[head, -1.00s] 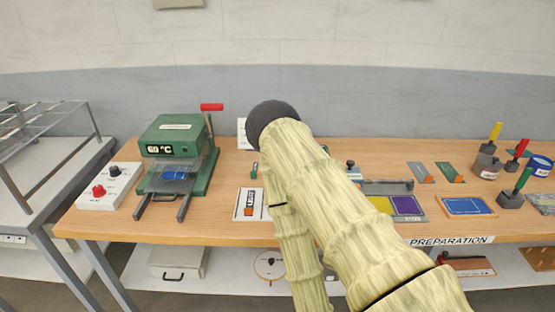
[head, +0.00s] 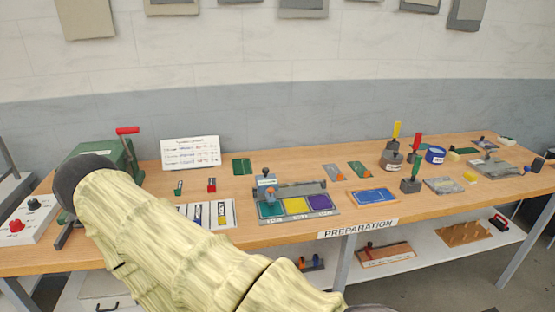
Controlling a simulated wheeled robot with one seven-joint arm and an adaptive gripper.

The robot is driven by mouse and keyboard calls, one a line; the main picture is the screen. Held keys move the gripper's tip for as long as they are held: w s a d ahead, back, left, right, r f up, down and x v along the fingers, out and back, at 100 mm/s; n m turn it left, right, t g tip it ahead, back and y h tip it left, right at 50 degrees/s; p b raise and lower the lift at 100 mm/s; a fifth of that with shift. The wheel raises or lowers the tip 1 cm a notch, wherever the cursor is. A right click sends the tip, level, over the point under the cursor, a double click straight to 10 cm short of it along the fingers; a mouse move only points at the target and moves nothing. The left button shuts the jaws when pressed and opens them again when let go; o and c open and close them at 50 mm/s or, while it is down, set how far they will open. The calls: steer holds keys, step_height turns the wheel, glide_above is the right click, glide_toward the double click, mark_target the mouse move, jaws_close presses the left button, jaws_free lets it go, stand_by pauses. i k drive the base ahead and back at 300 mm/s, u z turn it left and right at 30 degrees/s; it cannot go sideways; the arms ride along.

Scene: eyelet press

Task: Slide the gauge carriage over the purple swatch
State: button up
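The gauge (head: 331,208) is a grey plate near the front edge of the bench, with a rail along its back. It bears a green swatch (head: 270,210) at left, a yellow swatch (head: 296,205) in the middle and the purple swatch (head: 320,202) at right. The gauge carriage (head: 266,182), a small grey-blue block with a dark knob on top, stands at the left end of the rail, behind the green swatch. The purple swatch is uncovered. My gripper is not in view.
A white card with labelled strips (head: 227,214) lies left of the gauge, partly behind my arm. A blue framed pad (head: 374,196) lies to its right, and stamps with green (head: 413,178), red and yellow handles stand beyond. The green press (head: 105,152) is at far left.

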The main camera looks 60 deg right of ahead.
mark_target(266, 180)
steer(key=k, duration=0.55)
steer(key=z, duration=1.45)
steer(key=i, duration=0.2)
steer(key=z, duration=0.1)
